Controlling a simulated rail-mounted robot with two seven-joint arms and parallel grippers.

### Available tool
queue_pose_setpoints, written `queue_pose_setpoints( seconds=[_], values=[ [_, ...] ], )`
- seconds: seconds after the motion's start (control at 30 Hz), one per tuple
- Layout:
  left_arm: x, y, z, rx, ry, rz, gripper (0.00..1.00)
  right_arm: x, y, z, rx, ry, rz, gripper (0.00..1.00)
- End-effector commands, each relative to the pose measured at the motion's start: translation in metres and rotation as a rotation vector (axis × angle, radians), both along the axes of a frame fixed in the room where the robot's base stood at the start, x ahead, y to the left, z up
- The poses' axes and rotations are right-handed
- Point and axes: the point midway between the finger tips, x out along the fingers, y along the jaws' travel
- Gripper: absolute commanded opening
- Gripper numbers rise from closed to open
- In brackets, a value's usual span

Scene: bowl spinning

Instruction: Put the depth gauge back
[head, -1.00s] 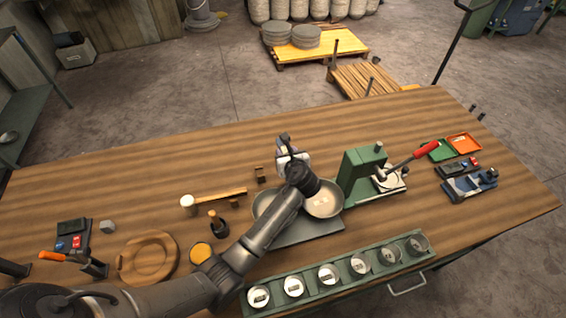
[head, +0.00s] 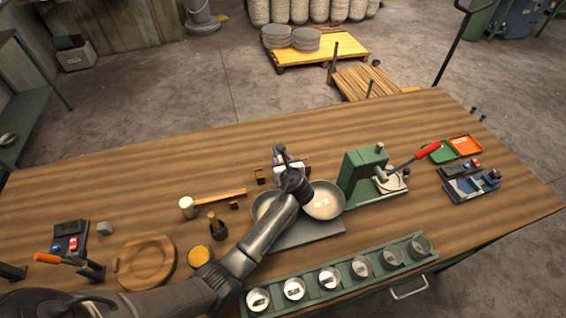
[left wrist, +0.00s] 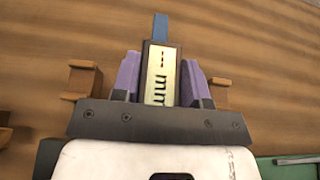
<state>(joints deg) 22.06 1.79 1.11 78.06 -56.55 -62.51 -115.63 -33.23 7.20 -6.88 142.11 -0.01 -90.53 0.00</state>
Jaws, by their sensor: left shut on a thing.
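My left gripper (head: 281,158) is shut on the depth gauge, a dark slim tool with a pale display reading "mm" (left wrist: 161,75) in the left wrist view. The gauge lies between the purple finger pads, its bluish end (left wrist: 160,27) pointing away over the table. Two small brown wooden rest blocks stand on either side of the gripper, one at left (left wrist: 82,79) and one at right (left wrist: 221,94). The left block also shows in the head view (head: 261,177). I cannot tell whether the gauge touches the blocks. The right gripper is out of view.
Two metal bowls, the right one showing best (head: 326,200), stand under my left forearm. A green press (head: 361,176) with a red lever is to the right. A green rack of cups (head: 313,296) is in front. The table's back is clear.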

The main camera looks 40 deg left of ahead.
Motion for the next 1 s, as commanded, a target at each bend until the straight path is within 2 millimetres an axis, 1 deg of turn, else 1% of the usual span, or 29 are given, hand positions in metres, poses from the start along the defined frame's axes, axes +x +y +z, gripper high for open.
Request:
queue_pose_setpoints(
  seconds=[0.07, 0.1, 0.33, 0.37, 0.57, 0.67, 0.87, 1.0],
  values=[
    [0.0, 0.0, -0.001, 0.001, 0.0, 0.0, 0.1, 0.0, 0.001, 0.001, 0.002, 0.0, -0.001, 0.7],
    [0.0, 0.0, -0.002, 0.001, 0.001, 0.0, 0.42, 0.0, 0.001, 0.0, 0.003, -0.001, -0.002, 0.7],
    [0.0, 0.0, -0.002, 0.0, 0.0, 0.0, 0.64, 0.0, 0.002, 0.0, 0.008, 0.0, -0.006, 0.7],
    [0.0, 0.0, -0.002, 0.0, 0.0, 0.0, 0.66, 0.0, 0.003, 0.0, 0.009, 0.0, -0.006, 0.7],
    [0.0, 0.0, -0.002, 0.0, 0.0, 0.0, 0.66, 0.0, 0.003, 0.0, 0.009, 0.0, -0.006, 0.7],
    [0.0, 0.0, 0.001, -0.001, -0.001, 0.0, 0.66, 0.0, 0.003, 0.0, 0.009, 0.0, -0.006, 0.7],
    [-0.015, -0.022, 0.013, -0.001, -0.001, -0.001, 0.66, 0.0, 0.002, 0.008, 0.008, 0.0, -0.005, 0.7],
    [-0.029, -0.043, 0.023, -0.002, -0.001, -0.001, 0.66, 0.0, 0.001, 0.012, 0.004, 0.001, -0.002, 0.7]
  ],
)
